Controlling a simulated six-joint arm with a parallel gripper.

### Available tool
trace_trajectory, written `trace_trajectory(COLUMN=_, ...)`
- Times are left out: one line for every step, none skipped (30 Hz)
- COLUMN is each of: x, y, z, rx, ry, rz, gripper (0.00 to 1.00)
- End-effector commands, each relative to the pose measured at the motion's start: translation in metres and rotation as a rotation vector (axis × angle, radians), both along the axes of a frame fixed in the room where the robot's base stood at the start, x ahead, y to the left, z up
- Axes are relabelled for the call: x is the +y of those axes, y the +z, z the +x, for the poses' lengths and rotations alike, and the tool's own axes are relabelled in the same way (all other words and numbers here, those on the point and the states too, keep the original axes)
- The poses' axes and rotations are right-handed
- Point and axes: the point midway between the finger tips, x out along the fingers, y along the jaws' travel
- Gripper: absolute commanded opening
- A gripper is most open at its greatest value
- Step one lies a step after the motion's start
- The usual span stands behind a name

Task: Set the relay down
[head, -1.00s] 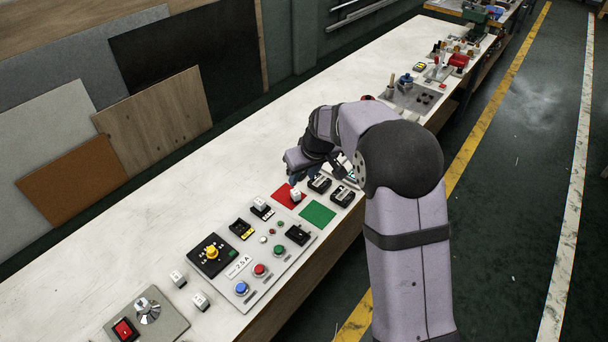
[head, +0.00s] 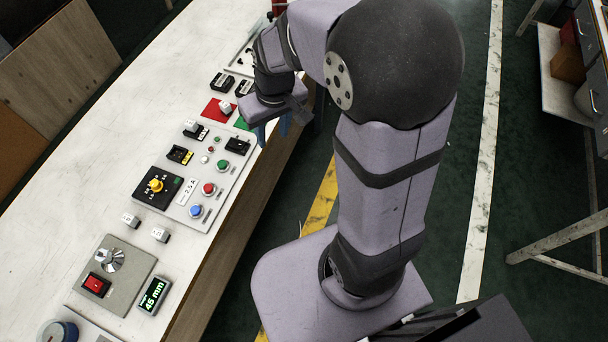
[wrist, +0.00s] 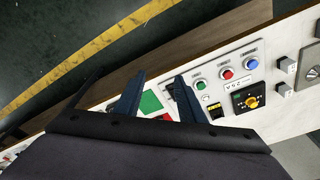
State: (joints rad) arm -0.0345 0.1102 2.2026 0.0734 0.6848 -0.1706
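A small pale block (head: 226,107), probably the relay, sits on the red square (head: 213,109) of the bench. A green square (head: 241,124) lies beside it, partly hidden by my gripper. My gripper (head: 272,130) is by the bench's front edge, to the right of the green square. In the wrist view my gripper (wrist: 160,75) has its two blue fingers apart with nothing held between them. The green square (wrist: 150,102) shows through the gap, with a piece of the red square (wrist: 164,117) below it. The pale block is hidden in that view.
A grey control panel (head: 222,172) with buttons and a yellow knob is close to the squares. Two black boxes (head: 222,80) (head: 244,88) stand behind them. Loose pale blocks (head: 131,220) (head: 160,234) lie nearer. The bench top's left side is clear.

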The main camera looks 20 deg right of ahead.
Motion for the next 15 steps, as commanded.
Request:
trace_trajectory(x=-0.006, y=-0.002, z=-0.027, rx=0.027, ry=-0.029, rz=-0.008, gripper=0.36)
trace_trajectory(x=-0.009, y=-0.005, z=-0.041, rx=0.043, ry=-0.045, rz=-0.012, gripper=0.36)
trace_trajectory(x=-0.012, y=-0.007, z=-0.058, rx=0.063, ry=-0.065, rz=-0.016, gripper=0.36)
trace_trajectory(x=-0.014, y=-0.009, z=-0.07, rx=0.077, ry=-0.078, rz=-0.02, gripper=0.36)
trace_trajectory(x=-0.016, y=-0.012, z=-0.081, rx=0.09, ry=-0.09, rz=-0.024, gripper=0.36)
trace_trajectory(x=-0.018, y=-0.014, z=-0.093, rx=0.104, ry=-0.105, rz=-0.028, gripper=0.36)
trace_trajectory(x=-0.02, y=-0.015, z=-0.102, rx=0.113, ry=-0.114, rz=-0.031, gripper=0.36)
trace_trajectory(x=-0.021, y=-0.017, z=-0.109, rx=0.121, ry=-0.123, rz=-0.033, gripper=0.36)
trace_trajectory(x=-0.022, y=-0.018, z=-0.116, rx=0.13, ry=-0.132, rz=-0.037, gripper=0.36)
trace_trajectory(x=-0.023, y=-0.019, z=-0.121, rx=0.135, ry=-0.137, rz=-0.038, gripper=0.36)
trace_trajectory(x=-0.023, y=-0.02, z=-0.125, rx=0.14, ry=-0.14, rz=-0.04, gripper=0.36)
trace_trajectory(x=-0.024, y=-0.021, z=-0.128, rx=0.143, ry=-0.144, rz=-0.041, gripper=0.36)
trace_trajectory(x=-0.024, y=-0.021, z=-0.129, rx=0.145, ry=-0.146, rz=-0.042, gripper=0.36)
trace_trajectory(x=-0.024, y=-0.021, z=-0.131, rx=0.147, ry=-0.148, rz=-0.042, gripper=0.36)
trace_trajectory(x=-0.024, y=-0.022, z=-0.131, rx=0.148, ry=-0.148, rz=-0.043, gripper=0.36)
